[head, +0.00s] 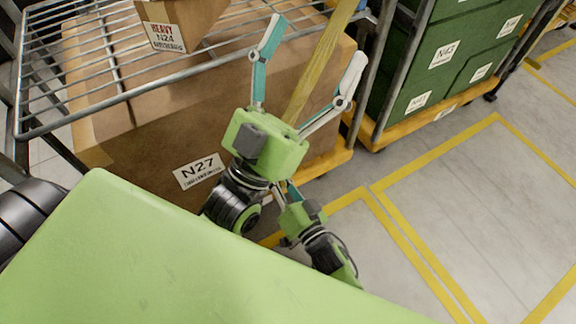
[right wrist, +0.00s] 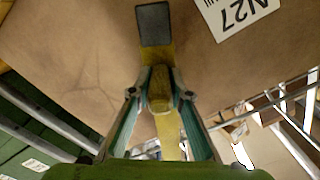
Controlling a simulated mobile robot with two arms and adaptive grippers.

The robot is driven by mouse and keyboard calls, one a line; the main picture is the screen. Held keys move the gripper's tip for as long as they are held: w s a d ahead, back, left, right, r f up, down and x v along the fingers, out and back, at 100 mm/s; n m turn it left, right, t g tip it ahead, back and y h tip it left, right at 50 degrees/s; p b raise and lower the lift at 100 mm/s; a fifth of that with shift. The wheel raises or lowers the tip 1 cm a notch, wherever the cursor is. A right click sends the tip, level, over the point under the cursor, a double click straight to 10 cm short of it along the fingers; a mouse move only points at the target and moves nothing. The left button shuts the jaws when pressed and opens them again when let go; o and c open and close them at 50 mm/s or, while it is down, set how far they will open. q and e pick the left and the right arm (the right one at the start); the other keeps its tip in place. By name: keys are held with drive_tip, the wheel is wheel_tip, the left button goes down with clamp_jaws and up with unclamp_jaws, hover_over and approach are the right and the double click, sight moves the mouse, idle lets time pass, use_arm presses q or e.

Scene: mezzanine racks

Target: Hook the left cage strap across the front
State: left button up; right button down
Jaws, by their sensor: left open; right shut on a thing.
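The yellow strap (head: 322,58) runs down from the top of the head view across the large box in the left cage, and its lower part is hidden behind my left gripper (head: 314,45). The left gripper is open, its fingers spread on either side of the strap in the picture; whether they touch it I cannot tell. My right gripper (right wrist: 160,88) is shut on the strap's yellow end piece. A dark grey hook or tab (right wrist: 153,25) shows beyond its fingertips, near the box face. In the head view the right gripper is mostly hidden below the left one.
The left cage has a wire shelf (head: 105,68) with a small box N24 (head: 170,22) above the large box N27 (head: 110,150). Another cage with green crates (head: 440,65) stands to the right. Yellow-lined floor (head: 450,210) at right is clear.

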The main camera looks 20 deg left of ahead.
use_arm(q)
drive_tip(key=w+f+g+y+p, duration=0.1)
drive_tip(key=w+f+g, duration=0.25)
drive_tip(key=f, duration=0.25)
drive_tip(key=w+f+g+y+p, duration=0.2)
drive_tip(key=w+f+g, duration=0.15)
drive_tip(key=f, duration=0.35)
drive_tip(key=s+a+f+g+y+p, duration=0.1)
drive_tip(key=s+f+g, duration=0.2)
drive_tip(key=f, duration=0.4)
drive_tip(key=s+a+f+g+y+p, duration=0.1)
drive_tip(key=s+a+f+g, duration=0.1)
drive_tip(key=f+g, duration=0.3)
drive_tip(key=shift+s+f+n, duration=0.3)
drive_tip(key=shift+s+f, duration=0.1)
drive_tip(key=shift+f, duration=0.5)
use_arm(e)
drive_tip(key=s+a+r+m, duration=0.1)
drive_tip(key=s+a+r, duration=0.5)
drive_tip(key=s, duration=0.2)
drive_tip(key=shift+s+a+r+m, duration=0.15)
drive_tip(key=shift+s+m, duration=0.25)
drive_tip(key=c, duration=1.9)
unclamp_jaws()
